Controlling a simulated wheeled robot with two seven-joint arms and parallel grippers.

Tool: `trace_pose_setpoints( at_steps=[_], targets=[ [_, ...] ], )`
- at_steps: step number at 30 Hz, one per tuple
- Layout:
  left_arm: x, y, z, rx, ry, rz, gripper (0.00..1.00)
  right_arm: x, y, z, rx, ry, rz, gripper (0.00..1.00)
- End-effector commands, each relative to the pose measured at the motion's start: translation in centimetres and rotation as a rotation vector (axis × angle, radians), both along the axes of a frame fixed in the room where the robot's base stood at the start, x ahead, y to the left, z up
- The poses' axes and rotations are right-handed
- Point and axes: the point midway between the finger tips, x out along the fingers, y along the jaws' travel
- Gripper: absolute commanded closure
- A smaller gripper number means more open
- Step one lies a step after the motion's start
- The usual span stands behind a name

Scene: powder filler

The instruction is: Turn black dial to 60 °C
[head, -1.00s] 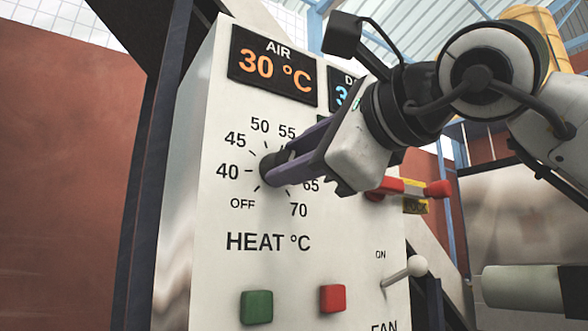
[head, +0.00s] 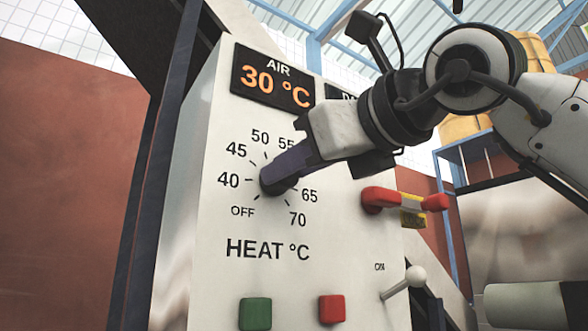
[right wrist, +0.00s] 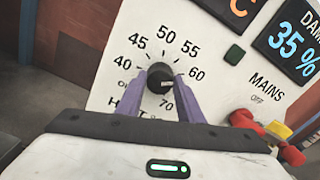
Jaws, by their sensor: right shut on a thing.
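The black dial (head: 266,184) sits on the white panel above the HEAT °C label, ringed by numbers from OFF to 70. My right gripper (head: 277,177) reaches it from the upper right, its purple fingers closed around the dial. In the right wrist view the dial (right wrist: 158,74) lies between the two fingertips (right wrist: 162,82). A pale mark shows at the lower right of its face, on the 60-to-70 side; the exact number it points to cannot be told. The 65 is hidden there by a finger. In the head view the gripper covers the 60. My left gripper is out of view.
The AIR display (head: 272,78) reads 30 °C. A red handle (head: 381,197) sticks out right of the dial. Below are a green button (head: 255,314), a red button (head: 331,309) and a toggle lever (head: 404,282). The panel left of the dial is clear.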

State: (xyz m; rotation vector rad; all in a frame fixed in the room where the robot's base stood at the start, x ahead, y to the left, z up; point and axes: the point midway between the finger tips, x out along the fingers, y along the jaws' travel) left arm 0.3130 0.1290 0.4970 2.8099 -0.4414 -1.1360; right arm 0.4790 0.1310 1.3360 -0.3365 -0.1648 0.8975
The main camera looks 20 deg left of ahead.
Motion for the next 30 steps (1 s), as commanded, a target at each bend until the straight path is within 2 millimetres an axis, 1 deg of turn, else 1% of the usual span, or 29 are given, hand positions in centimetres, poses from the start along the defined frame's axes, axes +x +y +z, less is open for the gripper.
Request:
trace_pose_setpoints(
  at_steps=[14, 15, 18, 26, 30],
  targets=[
    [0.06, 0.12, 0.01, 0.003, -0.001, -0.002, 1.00, 0.02, 0.02, -0.11, 0.006, 0.013, 0.000, 0.89],
    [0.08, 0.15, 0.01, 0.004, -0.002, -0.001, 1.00, 0.01, 0.03, -0.11, 0.006, 0.013, 0.000, 0.63],
    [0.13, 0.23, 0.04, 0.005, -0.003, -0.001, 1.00, 0.01, 0.03, -0.10, 0.007, 0.012, 0.000, 0.48],
    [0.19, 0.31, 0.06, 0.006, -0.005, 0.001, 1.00, -0.01, 0.01, -0.06, 0.007, 0.011, 0.001, 0.48],
    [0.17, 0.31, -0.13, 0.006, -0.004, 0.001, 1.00, -0.51, -0.72, -0.02, 0.008, 0.009, 0.000, 0.48]
  ],
)
